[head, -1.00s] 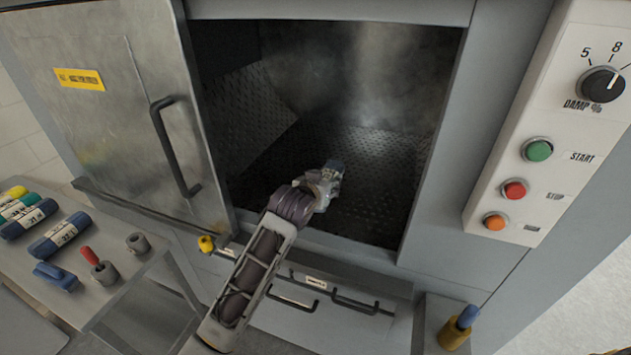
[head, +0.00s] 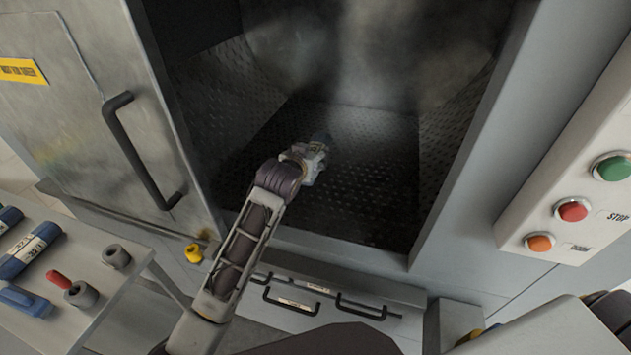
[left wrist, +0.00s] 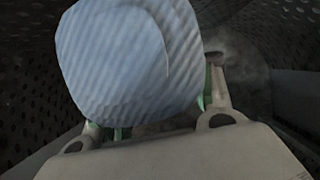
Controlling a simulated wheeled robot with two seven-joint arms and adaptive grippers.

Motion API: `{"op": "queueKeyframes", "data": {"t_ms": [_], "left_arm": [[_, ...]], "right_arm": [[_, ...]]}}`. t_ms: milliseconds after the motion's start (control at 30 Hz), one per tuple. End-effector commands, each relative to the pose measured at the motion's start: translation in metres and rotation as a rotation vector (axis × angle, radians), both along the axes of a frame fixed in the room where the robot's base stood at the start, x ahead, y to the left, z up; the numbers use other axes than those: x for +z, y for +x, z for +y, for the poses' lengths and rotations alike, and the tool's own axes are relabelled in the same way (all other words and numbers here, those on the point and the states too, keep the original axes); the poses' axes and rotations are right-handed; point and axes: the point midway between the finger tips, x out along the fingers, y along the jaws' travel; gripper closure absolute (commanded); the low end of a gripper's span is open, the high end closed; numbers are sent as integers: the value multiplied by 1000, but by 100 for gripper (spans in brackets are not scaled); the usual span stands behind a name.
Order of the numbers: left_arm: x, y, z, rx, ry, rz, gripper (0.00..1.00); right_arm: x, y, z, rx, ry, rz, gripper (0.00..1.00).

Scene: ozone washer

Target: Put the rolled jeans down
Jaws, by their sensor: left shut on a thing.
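The rolled jeans (left wrist: 125,60) fill the upper left of the left wrist view as a pale blue ribbed roll, end towards the camera. In the head view only a small dark blue bit of the rolled jeans (head: 323,138) shows beyond my left gripper (head: 317,150). That gripper is shut on the roll, inside the open washer chamber above its dark perforated floor (head: 365,190). The gap between roll and floor cannot be judged. Most of the roll is hidden by the gripper in the head view. My right gripper is not in view.
The chamber's metal door (head: 90,110) stands open at the left. A side table (head: 80,330) at lower left holds other blue rolls (head: 30,248), a blue tool and grey cylinders. A control panel (head: 590,190) is at the right. The chamber floor around the gripper looks clear.

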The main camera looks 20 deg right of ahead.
Motion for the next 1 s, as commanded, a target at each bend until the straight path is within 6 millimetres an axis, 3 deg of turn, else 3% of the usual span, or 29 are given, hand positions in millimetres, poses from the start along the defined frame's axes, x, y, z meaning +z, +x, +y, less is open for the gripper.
{"op": "queueKeyframes", "data": {"t_ms": [267, 700, 1000], "left_arm": [[-2, 0, 0, 0, -1, -2, 82], [-52, -1, 0, -1, 0, 0, 82], [-61, 0, 0, 0, -2, -2, 82]], "right_arm": [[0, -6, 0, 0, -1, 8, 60], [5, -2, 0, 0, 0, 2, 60], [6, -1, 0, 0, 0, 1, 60]]}}
